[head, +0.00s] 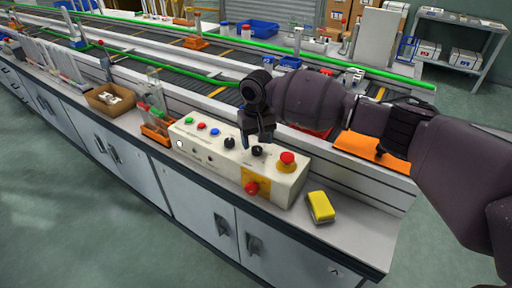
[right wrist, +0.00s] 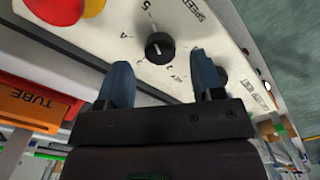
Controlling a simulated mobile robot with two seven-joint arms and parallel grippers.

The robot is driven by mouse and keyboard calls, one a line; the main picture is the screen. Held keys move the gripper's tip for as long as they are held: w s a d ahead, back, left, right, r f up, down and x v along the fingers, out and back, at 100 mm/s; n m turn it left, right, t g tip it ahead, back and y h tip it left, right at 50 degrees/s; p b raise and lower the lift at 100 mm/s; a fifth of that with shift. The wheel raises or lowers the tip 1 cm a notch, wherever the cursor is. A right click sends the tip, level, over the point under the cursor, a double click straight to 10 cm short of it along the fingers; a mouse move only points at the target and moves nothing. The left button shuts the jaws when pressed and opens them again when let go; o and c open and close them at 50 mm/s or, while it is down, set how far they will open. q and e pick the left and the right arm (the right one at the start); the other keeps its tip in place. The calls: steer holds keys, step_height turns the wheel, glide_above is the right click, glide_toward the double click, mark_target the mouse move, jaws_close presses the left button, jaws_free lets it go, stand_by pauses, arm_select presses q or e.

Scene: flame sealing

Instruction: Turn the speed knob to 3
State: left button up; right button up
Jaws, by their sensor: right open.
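The speed knob (right wrist: 158,47) is a round black knob with a short white mark, on a pale panel with "SPEED" lettering and printed numbers. I can read 5 and 4 beside it; the lower numbers are partly hidden, and I cannot tell which one the mark points to. In the head view the knob (head: 258,151) sits on the control box (head: 213,160), near the red mushroom button. My right gripper (right wrist: 163,70) is open, its blue fingertips on either side of the knob's near edge and apart from it. It also shows over the box in the head view (head: 256,138). My left gripper is out of view.
A red mushroom button (head: 287,160) on a yellow plate stands close to the knob. Another black knob (head: 229,142) and coloured buttons are on the box. A yellow sponge (head: 320,207) lies to its right. The conveyor (head: 160,63) runs behind.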

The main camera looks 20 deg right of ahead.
mark_target(257, 151)
step_height(257, 151, down, 2)
steer(key=shift+f, duration=0.45)
steer(key=c, duration=0.9)
